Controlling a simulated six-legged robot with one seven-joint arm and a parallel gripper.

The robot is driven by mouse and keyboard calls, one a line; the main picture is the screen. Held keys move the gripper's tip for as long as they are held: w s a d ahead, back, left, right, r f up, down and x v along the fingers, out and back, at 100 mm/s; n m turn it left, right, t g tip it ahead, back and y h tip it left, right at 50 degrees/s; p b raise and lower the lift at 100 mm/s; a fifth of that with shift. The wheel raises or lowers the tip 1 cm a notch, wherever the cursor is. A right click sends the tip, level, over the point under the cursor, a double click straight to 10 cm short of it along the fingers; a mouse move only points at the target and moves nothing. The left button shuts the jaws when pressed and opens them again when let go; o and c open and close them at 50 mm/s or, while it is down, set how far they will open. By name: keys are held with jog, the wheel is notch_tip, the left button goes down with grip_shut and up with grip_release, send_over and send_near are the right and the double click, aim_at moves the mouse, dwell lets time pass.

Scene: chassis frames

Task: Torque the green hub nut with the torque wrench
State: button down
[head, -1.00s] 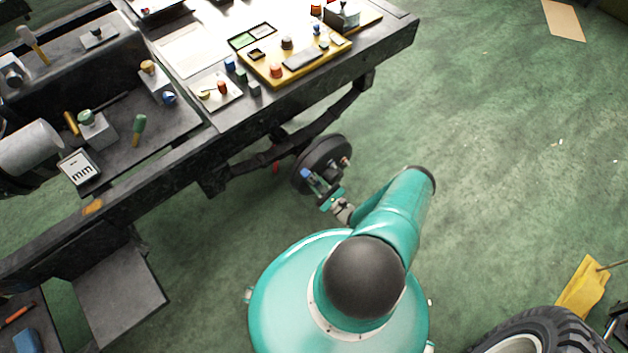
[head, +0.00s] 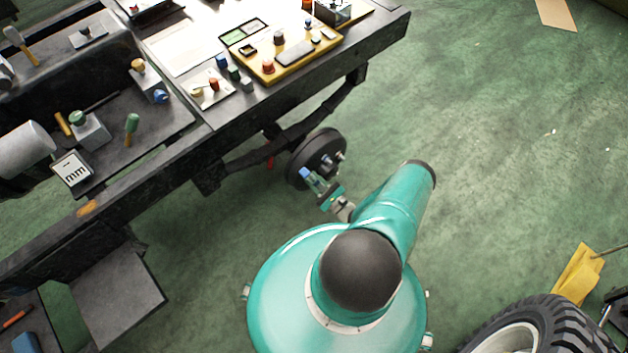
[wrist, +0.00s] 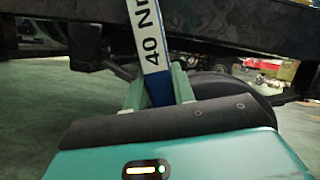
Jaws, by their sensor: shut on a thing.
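My gripper (head: 318,186) is shut on the torque wrench, just in front of the wheel hub. In the wrist view the wrench (wrist: 149,45) stands nearly upright between the fingers (wrist: 158,92), with a white label reading "40 N" and a blue grip. Its upper end runs out of the picture. In the head view only a small blue part of the wrench (head: 305,173) shows, at the hub's lower left edge. The dark round hub (head: 309,150) is beside the chassis frame, with studs on its face. I cannot make out the green nut or tell whether the wrench touches the hub.
The dark chassis frame (head: 190,160) with its tray of parts runs along the left. A yellow board (head: 262,68) with small parts lies on its bright top. A large tyre (head: 540,325) and a yellow object (head: 578,272) are at lower right. The green floor at right is mostly clear.

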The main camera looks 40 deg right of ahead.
jog(key=shift+s+d, duration=0.1)
jog(key=shift+s, duration=2.35)
